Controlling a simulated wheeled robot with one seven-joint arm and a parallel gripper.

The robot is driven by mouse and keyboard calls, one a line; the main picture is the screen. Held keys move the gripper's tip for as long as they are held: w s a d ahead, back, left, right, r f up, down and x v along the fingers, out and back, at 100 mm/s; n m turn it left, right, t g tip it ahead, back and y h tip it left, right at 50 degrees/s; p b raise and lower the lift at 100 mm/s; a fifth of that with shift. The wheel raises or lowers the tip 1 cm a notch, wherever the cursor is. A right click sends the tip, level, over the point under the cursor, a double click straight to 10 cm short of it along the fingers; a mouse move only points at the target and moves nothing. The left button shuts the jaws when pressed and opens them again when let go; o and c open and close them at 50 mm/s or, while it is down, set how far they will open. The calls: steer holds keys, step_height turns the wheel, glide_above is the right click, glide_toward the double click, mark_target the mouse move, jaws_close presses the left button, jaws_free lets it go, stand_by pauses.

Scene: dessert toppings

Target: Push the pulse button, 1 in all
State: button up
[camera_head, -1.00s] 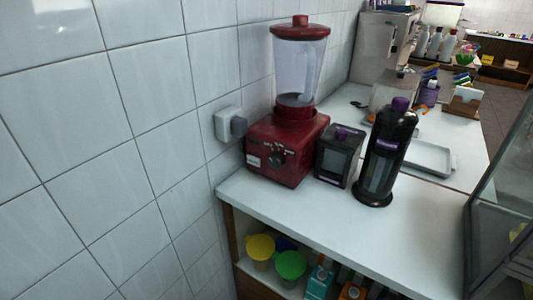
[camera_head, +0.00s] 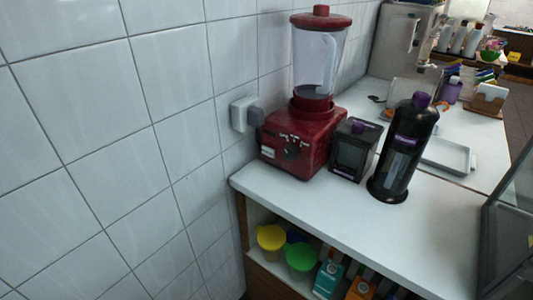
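A red blender (camera_head: 298,148) stands on the white counter near the tiled wall, with a clear jar (camera_head: 316,65) and a red lid on top. A dark round knob and small light markings show on the front of its base; the pulse button (camera_head: 293,140) is too small to pick out clearly among them. Nothing covers the front of the blender. My gripper is not in view.
A black box with a purple knob (camera_head: 354,150) and a tall black dispenser (camera_head: 403,150) stand right of the blender. A white wall socket (camera_head: 243,113) is at its left. Cups and cartons fill the shelf (camera_head: 290,250) below. The front counter (camera_head: 340,205) is clear.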

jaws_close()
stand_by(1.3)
